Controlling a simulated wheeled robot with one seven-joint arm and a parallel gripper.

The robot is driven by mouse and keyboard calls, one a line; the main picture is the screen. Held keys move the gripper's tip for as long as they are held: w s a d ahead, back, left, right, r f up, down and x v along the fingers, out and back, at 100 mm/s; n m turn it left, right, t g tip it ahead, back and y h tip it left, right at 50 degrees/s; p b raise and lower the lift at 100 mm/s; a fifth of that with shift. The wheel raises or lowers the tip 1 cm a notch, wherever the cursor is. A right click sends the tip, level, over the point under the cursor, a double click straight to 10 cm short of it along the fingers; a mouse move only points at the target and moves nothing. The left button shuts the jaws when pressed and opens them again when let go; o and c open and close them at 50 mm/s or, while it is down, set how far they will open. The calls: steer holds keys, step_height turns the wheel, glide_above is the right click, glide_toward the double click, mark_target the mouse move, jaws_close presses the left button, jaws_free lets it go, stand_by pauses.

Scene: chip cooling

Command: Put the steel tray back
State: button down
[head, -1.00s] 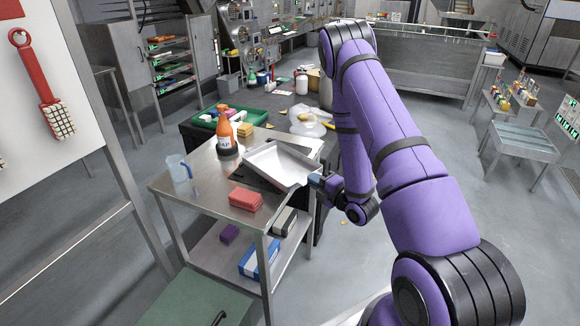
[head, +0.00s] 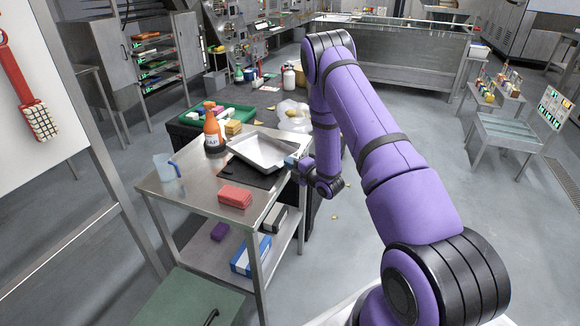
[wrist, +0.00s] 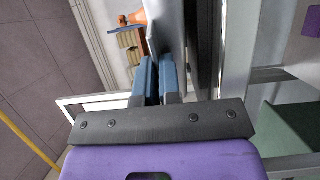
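The steel tray (head: 250,156) is a shallow, empty metal pan at the back right of the steel cart top (head: 195,192), over a dark mat (head: 243,178). It looks nearly level; I cannot tell whether it touches the mat. My gripper (head: 293,162) is at the tray's right edge in the head view. In the wrist view my blue fingers (wrist: 157,78) are close together with the tray's thin wall (wrist: 165,28) between them. The arm hides part of the right side.
An orange bottle (head: 212,132) stands just left of the tray. A blue-handled jug (head: 164,168) and a red block (head: 235,196) are on the cart top. A green crate (head: 235,113) with blocks stands behind.

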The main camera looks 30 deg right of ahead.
steer(key=shift+f, duration=0.6)
steer(key=c, duration=1.3)
jaws_free()
